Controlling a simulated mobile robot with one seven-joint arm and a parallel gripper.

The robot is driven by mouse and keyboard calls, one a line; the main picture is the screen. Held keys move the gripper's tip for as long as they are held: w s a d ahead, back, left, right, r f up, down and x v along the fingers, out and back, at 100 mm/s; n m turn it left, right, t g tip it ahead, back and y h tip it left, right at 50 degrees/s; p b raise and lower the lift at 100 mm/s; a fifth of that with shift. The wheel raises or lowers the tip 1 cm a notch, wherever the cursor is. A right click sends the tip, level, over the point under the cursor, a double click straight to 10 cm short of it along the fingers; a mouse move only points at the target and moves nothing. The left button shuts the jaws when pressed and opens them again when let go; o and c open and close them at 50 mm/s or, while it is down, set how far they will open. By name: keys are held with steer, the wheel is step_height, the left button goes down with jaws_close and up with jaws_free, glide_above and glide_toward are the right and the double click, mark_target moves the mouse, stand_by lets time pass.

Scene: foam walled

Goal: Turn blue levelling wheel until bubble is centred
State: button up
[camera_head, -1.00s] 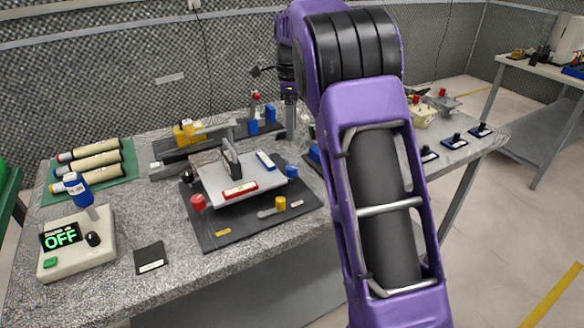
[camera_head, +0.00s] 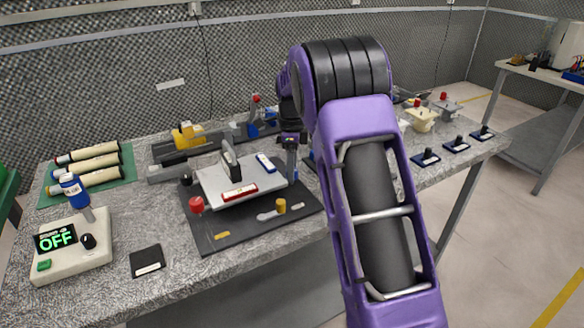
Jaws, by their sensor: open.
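A pale levelling plate (camera_head: 212,182) sits on a dark base (camera_head: 225,236) on the bench. A red vial (camera_head: 240,193) and a blue vial (camera_head: 265,162) lie on the plate; their bubbles are too small to read. A red wheel (camera_head: 197,205) is at its front left corner and a yellow wheel (camera_head: 281,205) is in front at the right. My gripper (camera_head: 291,174) points down, open, at the plate's right corner, where the blue wheel stands. Its fingers largely hide that wheel, and I cannot tell whether they touch it.
An upright grey handle (camera_head: 230,156) stands on the plate, left of my gripper. Behind are a yellow fixture (camera_head: 187,134) and a blue one (camera_head: 270,117). A box with an OFF display (camera_head: 58,239) stands at left.

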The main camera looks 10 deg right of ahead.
jaws_close()
steer(key=shift+r+n+p, duration=0.1)
steer(key=shift+n+p, duration=0.25)
steer(key=shift+n, duration=0.05)
steer(key=shift+r+n+p, duration=0.1)
steer(key=shift+n+p, duration=0.55)
steer(key=shift+n, duration=0.25)
steer(key=n+p, duration=0.2)
steer(key=n, duration=0.2)
steer(key=shift+n, duration=0.3)
steer(key=n+p, duration=0.1)
steer(key=n, duration=0.3)
steer(key=shift+n+p, duration=0.45)
steer(key=shift+n, duration=1.65)
